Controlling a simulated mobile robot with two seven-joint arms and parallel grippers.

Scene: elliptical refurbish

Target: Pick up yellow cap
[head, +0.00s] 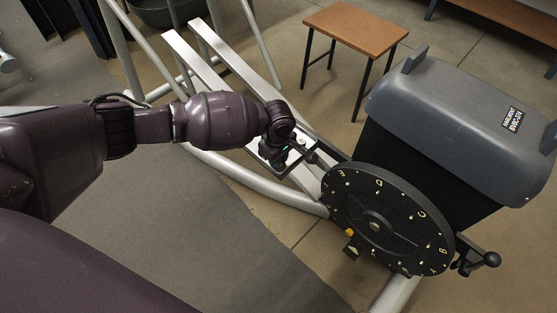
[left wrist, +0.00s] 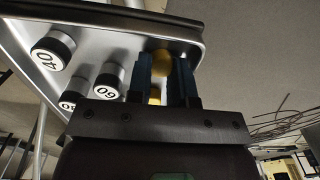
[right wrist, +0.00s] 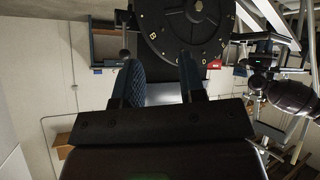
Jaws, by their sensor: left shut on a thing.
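The yellow cap (left wrist: 162,62) shows in the left wrist view between the blue fingers of my left gripper (left wrist: 165,80). The fingers are shut on it, and they partly hide it. A second patch of yellow shows lower between the fingers; I cannot tell whether it is the same piece. The cap is right by the silver tray-like part of the machine. In the head view my left gripper (head: 283,158) is at the silver rails, left of the black dial; the cap is hidden there. My right gripper (right wrist: 160,80) is open and empty in the right wrist view.
A black lettered dial (head: 385,220) and a grey-topped housing (head: 460,120) are to the right. A small wooden table (head: 355,28) stands behind. The grey mat (head: 200,215) is clear.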

